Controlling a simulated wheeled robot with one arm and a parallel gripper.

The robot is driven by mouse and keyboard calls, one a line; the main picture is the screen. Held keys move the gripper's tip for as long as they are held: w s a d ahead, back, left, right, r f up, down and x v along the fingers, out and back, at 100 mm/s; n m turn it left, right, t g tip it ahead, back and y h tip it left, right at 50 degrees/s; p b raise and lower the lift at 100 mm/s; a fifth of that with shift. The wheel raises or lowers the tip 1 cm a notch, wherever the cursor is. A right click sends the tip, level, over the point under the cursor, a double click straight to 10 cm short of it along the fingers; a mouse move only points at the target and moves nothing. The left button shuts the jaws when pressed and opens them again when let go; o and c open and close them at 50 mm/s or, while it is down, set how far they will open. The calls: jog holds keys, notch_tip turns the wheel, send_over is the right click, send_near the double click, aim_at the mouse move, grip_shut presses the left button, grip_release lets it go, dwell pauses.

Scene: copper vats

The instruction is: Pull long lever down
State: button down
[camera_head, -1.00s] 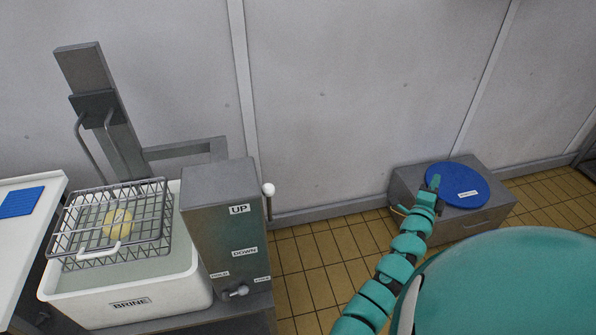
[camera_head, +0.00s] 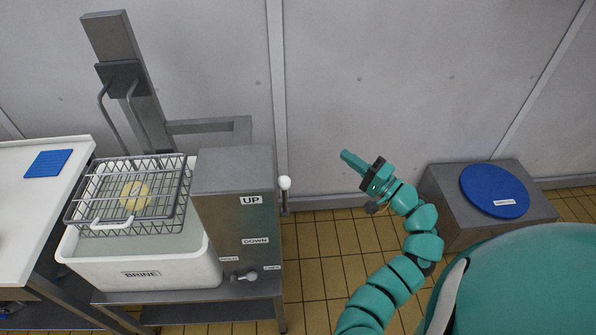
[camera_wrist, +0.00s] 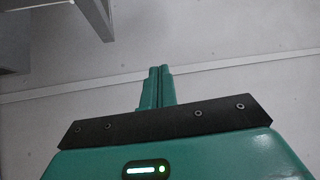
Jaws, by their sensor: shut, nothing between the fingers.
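The long lever (camera_head: 285,188) has a white ball knob and stands at the right side of the grey control box (camera_head: 235,185). Its knob is level with the UP label (camera_head: 251,200); the DOWN label (camera_head: 255,240) is lower on the box. My gripper (camera_head: 346,156) is to the right of the lever, apart from it, with its fingers pointing up and left. In the wrist view the two fingers (camera_wrist: 157,75) lie together, shut and empty, with only the wall beyond them.
A wire basket (camera_head: 97,205) with a yellow round thing (camera_head: 135,195) hangs over the white BRINE vat (camera_head: 140,272). A short knob (camera_head: 245,276) is low on the box front. A blue disc (camera_head: 493,190) lies on a grey cabinet at right. Tiled floor between is clear.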

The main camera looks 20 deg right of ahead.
jog(key=s+a+f+n+g+y, duration=0.1)
jog(key=s+a+n+g+y, duration=0.1)
jog(key=a, duration=0.4)
jog(key=shift+s+f+n+g+y, duration=0.25)
jog(key=shift+f+n+g+y, duration=0.1)
jog(key=shift+n+g+y, duration=0.45)
jog(key=shift+a, duration=0.15)
jog(key=p, duration=0.7)
send_over(285, 198)
jog(key=d, duration=0.3)
jog(key=shift+w+a+r, duration=0.15)
jog(key=shift+f+b, duration=0.2)
jog(key=shift+b, duration=0.45)
